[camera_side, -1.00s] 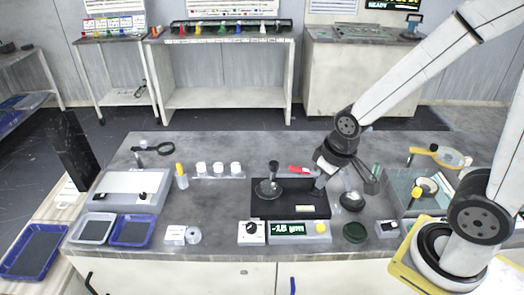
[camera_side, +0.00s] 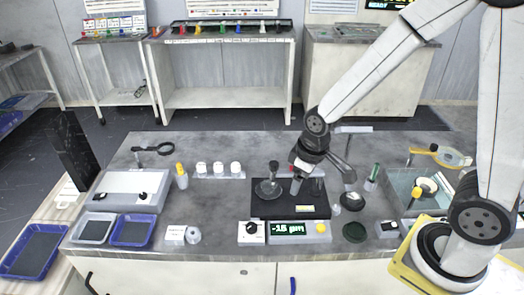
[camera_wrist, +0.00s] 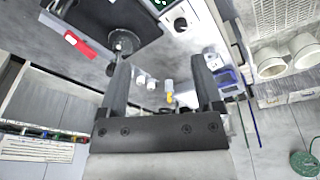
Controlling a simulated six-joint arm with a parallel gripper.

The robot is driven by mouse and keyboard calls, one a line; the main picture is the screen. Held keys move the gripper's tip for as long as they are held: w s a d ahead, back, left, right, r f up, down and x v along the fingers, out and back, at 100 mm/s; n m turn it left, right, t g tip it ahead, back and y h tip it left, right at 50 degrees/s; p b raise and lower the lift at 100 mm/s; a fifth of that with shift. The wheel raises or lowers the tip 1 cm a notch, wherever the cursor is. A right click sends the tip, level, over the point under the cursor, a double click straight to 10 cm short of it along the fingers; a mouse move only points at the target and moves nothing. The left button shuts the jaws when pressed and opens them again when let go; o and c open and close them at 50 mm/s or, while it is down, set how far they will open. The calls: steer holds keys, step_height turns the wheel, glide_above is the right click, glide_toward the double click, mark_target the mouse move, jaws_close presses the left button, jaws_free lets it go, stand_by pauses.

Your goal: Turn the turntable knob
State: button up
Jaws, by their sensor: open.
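My gripper (camera_side: 322,181) is open and empty above the right part of a black base plate (camera_side: 290,211). In the wrist view its two fingers (camera_wrist: 163,78) are spread wide with nothing between them. A clear disc with a black upright post (camera_side: 270,187) stands on the left of the plate; it also shows near one finger in the wrist view (camera_wrist: 122,42). A white box with a round black dial knob (camera_side: 253,229) sits in front of the plate; the dial also shows in the wrist view (camera_wrist: 180,22). No label readable here names the turntable knob.
A green-lit display box (camera_side: 295,230) stands right of the dial. A small box with a black knob (camera_side: 388,228) is further right, and a white-topped unit (camera_side: 122,187) with a black knob is at left. Blue trays (camera_side: 133,230) lie front left.

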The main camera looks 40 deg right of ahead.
steer(key=w+a+f+n+g, duration=0.1)
steer(key=w+a+f+n, duration=0.2)
steer(key=w+f+n, duration=0.3)
steer(key=n+g, duration=0.1)
steer(key=n, duration=0.2)
glide_above(251, 225)
step_height(251, 225, down, 8)
steer(key=shift+s+f, duration=0.1)
steer(key=shift+f, duration=0.15)
steer(key=shift+f, duration=0.1)
steer(key=shift+f, duration=3.8)
jaws_close()
